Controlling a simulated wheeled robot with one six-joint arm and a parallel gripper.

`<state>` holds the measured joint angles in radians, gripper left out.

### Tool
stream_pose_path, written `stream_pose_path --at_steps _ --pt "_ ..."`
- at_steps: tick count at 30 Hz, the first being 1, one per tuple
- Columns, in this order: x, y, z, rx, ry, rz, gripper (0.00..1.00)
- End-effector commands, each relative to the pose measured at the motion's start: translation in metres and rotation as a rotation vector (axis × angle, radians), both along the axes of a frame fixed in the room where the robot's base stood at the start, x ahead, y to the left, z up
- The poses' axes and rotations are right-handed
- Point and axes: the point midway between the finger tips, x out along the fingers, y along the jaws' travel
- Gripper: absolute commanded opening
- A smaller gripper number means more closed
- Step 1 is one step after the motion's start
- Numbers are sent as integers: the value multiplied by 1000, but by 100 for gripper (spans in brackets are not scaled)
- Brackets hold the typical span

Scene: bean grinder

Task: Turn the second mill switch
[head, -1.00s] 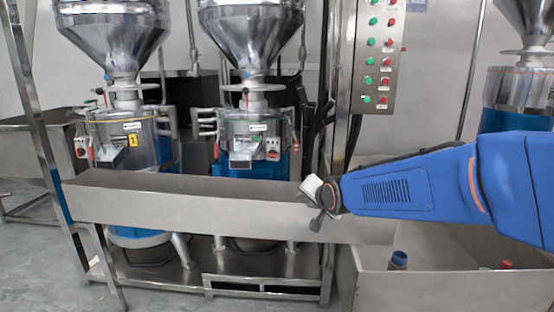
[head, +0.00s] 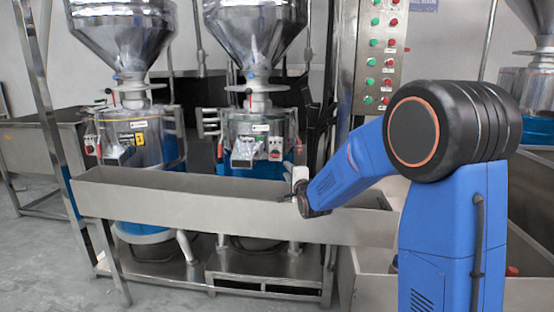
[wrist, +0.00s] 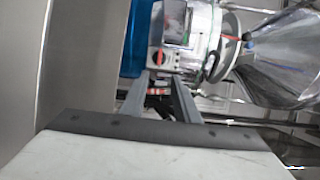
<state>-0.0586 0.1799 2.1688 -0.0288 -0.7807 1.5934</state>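The second mill (head: 253,135) stands at centre in the head view, a clear-walled body under a metal hopper. Its switch (head: 275,149) is a small red knob on a pale box at the mill's right front. The wrist view, turned sideways, shows a red rotary switch (wrist: 160,57) on a pale plate, seemingly this one. My gripper (head: 284,198) is over the steel trough, below and in front of the switch. In the wrist view its two grey fingers (wrist: 159,94) are apart with nothing held between them. They point toward the mill and do not appear to touch the switch.
A long steel trough (head: 200,200) runs in front of both mills. The first mill (head: 135,140) stands to the left. A control panel (head: 380,60) with red and green buttons hangs at right. A steel bin (head: 365,285) is below my arm.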

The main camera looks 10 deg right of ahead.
Motion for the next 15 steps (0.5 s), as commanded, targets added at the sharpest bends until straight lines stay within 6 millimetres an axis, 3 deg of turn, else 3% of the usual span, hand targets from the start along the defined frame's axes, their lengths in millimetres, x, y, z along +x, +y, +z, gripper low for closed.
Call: stream_pose_path --at_steps 15 --pt "85 7 -1 -2 2 0 28"
